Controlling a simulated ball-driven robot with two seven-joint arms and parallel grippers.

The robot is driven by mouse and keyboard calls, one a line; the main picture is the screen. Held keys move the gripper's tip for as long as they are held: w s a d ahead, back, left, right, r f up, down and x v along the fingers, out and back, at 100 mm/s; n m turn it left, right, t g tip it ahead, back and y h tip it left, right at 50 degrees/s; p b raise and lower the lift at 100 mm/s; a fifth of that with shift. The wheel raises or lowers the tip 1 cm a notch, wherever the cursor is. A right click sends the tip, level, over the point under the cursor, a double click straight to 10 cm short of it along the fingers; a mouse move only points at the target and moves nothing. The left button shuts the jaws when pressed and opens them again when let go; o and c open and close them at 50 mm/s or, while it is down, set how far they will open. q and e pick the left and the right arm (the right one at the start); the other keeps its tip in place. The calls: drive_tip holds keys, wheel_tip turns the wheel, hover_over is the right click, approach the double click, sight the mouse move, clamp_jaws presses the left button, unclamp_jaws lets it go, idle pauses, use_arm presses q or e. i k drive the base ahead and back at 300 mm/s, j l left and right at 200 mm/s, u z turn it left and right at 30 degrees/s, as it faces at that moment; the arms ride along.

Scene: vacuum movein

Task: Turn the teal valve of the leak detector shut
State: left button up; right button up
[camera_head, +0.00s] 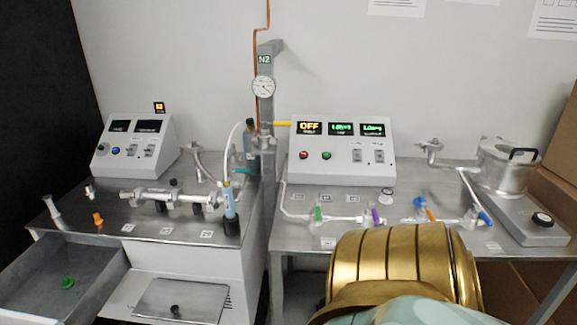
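A small teal handle (243,171) shows beside the grey N2 post, at the right end of the left bench's piping. It lies roughly level, and is too small to tell whether its valve is open or shut. A white control box (341,165) with lit displays, one reading OFF, stands on the right bench. Another white box (134,146) with dark displays stands on the left bench. I cannot tell from the labels which is the leak detector. Neither gripper is in view; only a gold and pale green part of my own body shows at the lower right.
The right bench (290,233) has glass tubing with coloured taps and a metal pot (503,170). A grey post (267,120) rises between the benches.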

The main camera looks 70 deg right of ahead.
sight(239, 171)
drive_tip(key=z, duration=1.8)
